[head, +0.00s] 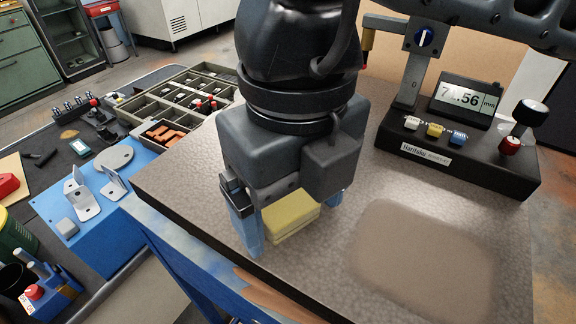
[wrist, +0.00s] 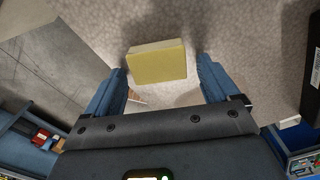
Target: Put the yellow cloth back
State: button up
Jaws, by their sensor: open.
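The yellow cloth (head: 289,215) is a folded block lying on the grey speckled bench top, near its front edge. My gripper (head: 292,222) is above it with its blue fingers open, one to each side of the cloth in the head view. In the wrist view the cloth (wrist: 157,62) shows between and just beyond the two fingertips (wrist: 162,65), with a gap on either side. I cannot tell how far the fingertips are above the bench. My gripper hides part of the cloth in the head view.
A brownish smudged patch (head: 425,258) marks the bench top (head: 375,185) at the right. A black measuring instrument (head: 460,150) with a lit display stands at the back right. A lower bench at the left holds a parts tray (head: 190,84) and metal brackets (head: 82,200).

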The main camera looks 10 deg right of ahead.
aim_at(294, 212)
notch_tip(294, 212, up, 12)
jog(key=b, duration=0.1)
dwell(1.5)
